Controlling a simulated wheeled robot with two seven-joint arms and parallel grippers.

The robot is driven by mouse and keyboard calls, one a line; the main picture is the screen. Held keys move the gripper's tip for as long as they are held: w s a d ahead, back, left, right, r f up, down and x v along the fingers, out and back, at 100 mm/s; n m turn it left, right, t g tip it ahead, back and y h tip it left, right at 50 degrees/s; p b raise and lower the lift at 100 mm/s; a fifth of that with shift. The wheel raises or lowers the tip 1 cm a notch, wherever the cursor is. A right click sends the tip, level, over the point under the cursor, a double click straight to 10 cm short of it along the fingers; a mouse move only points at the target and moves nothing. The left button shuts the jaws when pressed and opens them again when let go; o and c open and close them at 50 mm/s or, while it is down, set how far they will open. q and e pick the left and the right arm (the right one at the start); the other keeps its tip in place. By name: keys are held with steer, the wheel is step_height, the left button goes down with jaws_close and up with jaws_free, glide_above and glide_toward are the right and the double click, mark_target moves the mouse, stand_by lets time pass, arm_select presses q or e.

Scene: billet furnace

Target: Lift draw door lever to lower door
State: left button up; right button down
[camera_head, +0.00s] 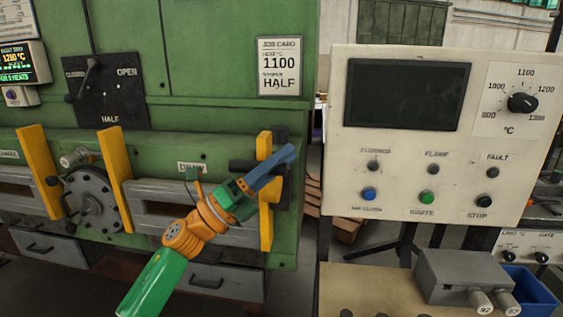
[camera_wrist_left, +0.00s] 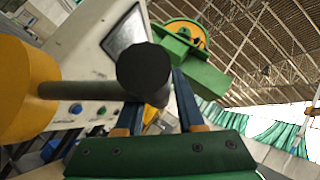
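The upright yellow bar (camera_head: 265,225) at the right end of the green furnace front carries a dark handle (camera_head: 241,166), which looks like the draw door lever. My left gripper (camera_head: 284,160) is at this bar, its blue fingers crossing in front of its upper part. In the left wrist view, the dark round-ended handle (camera_wrist_left: 143,72) sticks out from a yellow part (camera_wrist_left: 25,88). It covers part of one blue finger of my left gripper (camera_wrist_left: 157,105). The fingers are apart; I cannot tell whether they touch the handle. My right gripper is not in view.
A white control panel (camera_head: 410,178) stands to the right, with a grey box (camera_head: 465,275) and a blue bin (camera_head: 530,290) below it. Two more yellow bars (camera_head: 38,172) (camera_head: 115,165) and a round hub (camera_head: 88,200) are on the furnace's left.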

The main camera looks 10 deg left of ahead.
arm_select(q)
steer(key=shift+r, duration=0.25)
steer(key=shift+w+f, duration=0.15)
steer(key=shift+w, duration=0.05)
steer(key=shift+w, duration=0.1)
steer(key=s+a+f+b, duration=0.1)
steer(key=s+a+b, duration=0.2)
steer(key=s+a+f+b, duration=0.2)
steer(key=s+a, duration=0.1)
steer(key=a, duration=0.1)
steer(key=s+a+f+b, duration=0.2)
steer(key=a+b, duration=0.1)
steer(key=a, duration=0.1)
steer(key=shift+s+b, duration=0.35)
steer(key=shift+s, duration=0.05)
stand_by(0.4)
steer(key=shift+w+f, duration=0.1)
